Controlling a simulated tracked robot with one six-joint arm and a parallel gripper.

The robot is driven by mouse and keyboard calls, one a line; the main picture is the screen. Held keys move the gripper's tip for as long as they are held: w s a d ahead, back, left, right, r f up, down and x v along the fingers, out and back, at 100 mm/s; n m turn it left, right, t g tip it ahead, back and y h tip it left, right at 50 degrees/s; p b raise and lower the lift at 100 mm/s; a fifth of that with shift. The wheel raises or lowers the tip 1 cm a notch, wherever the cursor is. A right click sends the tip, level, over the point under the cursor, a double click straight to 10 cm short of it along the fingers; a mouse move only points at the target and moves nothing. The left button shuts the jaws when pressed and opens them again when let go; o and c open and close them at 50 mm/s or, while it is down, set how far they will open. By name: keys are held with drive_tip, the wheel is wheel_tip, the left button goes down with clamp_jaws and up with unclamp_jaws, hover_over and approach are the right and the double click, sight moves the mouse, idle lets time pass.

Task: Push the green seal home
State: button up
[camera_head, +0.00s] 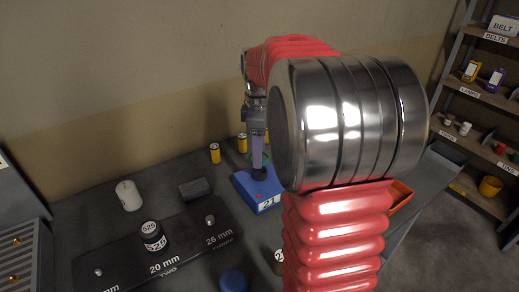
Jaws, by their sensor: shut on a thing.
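My gripper (256,122) points down over a blue block (266,200) marked 21. It is shut on a pale purple-grey upright tool (258,152). The tool's lower end meets a dark round part (260,174) on top of the block; whether it presses on it I cannot tell. A bit of green (265,158) shows just behind the tool, mostly hidden. I cannot tell whether it is the green seal or how it sits. My arm covers the area right of the block.
A white cylinder (129,195), a grey block (195,189) and yellow cans (215,153) stand nearby. An orange bin (400,196) is at right. Shelves (485,97) stand beyond.

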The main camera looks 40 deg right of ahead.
drive_tip(key=shift+f, duration=1.45)
drive_tip(key=shift+f, duration=0.15)
drive_tip(key=shift+s+d+f, duration=0.1)
drive_tip(key=shift+f, duration=0.35)
drive_tip(key=shift+f, duration=0.2)
drive_tip(key=shift+f, duration=0.35)
drive_tip(key=shift+f, duration=0.7)
idle(0.8)
drive_tip(key=o, duration=1.1)
drive_tip(key=shift+c, duration=0.2)
drive_tip(key=shift+r, duration=0.1)
